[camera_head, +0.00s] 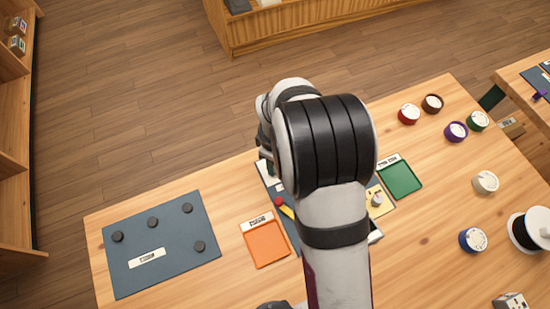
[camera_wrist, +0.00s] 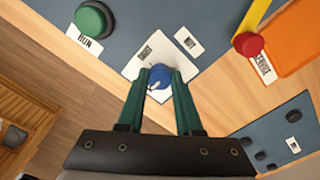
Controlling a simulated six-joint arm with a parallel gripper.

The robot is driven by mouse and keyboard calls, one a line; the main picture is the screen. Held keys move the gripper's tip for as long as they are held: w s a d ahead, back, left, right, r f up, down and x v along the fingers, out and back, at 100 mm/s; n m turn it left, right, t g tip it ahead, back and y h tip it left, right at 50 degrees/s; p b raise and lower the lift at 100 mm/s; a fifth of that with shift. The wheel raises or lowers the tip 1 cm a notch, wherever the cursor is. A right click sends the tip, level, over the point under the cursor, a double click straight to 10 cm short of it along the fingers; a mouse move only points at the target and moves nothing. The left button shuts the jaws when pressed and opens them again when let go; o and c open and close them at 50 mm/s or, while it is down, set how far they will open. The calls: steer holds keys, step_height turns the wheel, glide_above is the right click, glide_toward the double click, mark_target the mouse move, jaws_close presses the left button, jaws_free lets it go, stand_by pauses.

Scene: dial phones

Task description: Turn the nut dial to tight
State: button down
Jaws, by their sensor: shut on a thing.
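The nut dial (camera_wrist: 159,77) is a blue round knob with a small pale mark on its left side. It sits on a white plate (camera_wrist: 136,66) with printed labels, whose words are too small to read surely. My gripper (camera_wrist: 161,80) has its two green fingers closed on the dial, one on each side, in the wrist view. In the head view my arm hides the dial and the gripper; only a corner of a white plate (camera_head: 264,170) shows beside the arm.
Orange (camera_head: 266,244) and green (camera_head: 400,179) trays flank my arm. A dark mat (camera_head: 165,225) with several black knobs lies left; several coloured round dials stand right.

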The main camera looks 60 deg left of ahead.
steer(key=shift+m, duration=0.3)
steer(key=m, duration=0.3)
steer(key=shift+m, duration=0.4)
steer(key=m, duration=0.4)
steer(key=shift+m, duration=0.3)
steer(key=m, duration=0.8)
steer(key=shift+m, duration=0.6)
steer(key=c, duration=0.6)
jaws_free()
